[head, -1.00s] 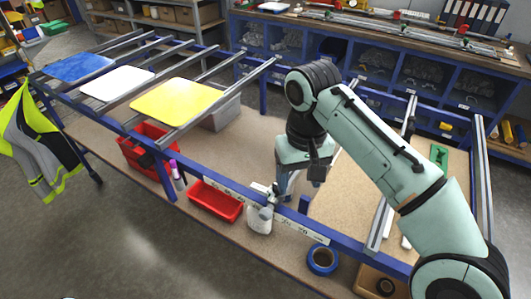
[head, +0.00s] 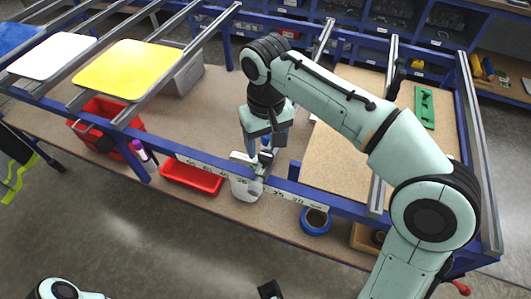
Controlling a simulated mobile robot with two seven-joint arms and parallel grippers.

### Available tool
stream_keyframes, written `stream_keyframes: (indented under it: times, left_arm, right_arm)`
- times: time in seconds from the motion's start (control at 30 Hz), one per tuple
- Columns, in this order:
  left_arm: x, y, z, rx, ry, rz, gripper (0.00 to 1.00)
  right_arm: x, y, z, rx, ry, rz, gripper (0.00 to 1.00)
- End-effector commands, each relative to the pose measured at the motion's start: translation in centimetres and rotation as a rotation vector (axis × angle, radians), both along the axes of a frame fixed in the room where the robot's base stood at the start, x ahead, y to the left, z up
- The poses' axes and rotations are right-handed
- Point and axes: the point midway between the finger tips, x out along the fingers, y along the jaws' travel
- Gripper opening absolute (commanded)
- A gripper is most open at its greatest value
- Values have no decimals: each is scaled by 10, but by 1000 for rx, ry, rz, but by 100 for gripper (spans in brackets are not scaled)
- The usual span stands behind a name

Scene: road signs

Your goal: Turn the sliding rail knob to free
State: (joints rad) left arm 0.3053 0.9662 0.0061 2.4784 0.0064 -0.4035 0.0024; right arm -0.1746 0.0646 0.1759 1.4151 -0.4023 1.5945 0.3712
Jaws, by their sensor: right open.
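My right gripper (head: 266,150) points down over the front blue rail (head: 330,200) of the table frame. Its blue-grey fingers are apart, beside a small light and dark fitting (head: 263,164) on that rail, by the number scale. This fitting may be the sliding rail knob, but the fingers partly cover it and its setting cannot be read. Whether the fingers touch it cannot be told. Only a bit of my left arm shows at the bottom edge; its gripper is not clearly in view.
A yellow plate (head: 127,69) and a white plate (head: 52,56) lie on the rails at left. Below the front rail are a red tray (head: 192,178), a white container (head: 245,190) and blue tape (head: 316,222). A green piece (head: 424,107) lies on the board at right.

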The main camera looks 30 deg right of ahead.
Motion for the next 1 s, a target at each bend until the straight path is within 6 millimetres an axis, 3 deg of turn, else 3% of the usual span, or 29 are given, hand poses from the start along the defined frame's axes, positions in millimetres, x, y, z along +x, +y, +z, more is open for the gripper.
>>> stream_keyframes:
  times: [0.03, 0.2, 0.57, 0.6, 0.77, 1.0]
  left_arm:
    - [1, 0, -4, 0, -4, 0, 47]
    - [3, 0, -7, 2, -13, 2, 47]
    - [4, 0, -8, 2, -15, 3, 47]
    - [4, 0, -8, 2, -15, 3, 47]
    - [4, 0, -8, 2, -15, 3, 47]
    - [4, 0, -7, 1, -14, 3, 47]
  right_arm:
    - [-1, 0, -11, -1, 3, -1, 65]
    - [0, 0, -28, 0, 0, -1, 65]
    - [0, 0, -33, 1, -1, -1, 65]
    - [0, 0, -33, 1, -1, -1, 62]
    - [0, 0, -33, 1, -1, -1, 10]
    - [0, 0, -33, 0, -1, 10, 9]
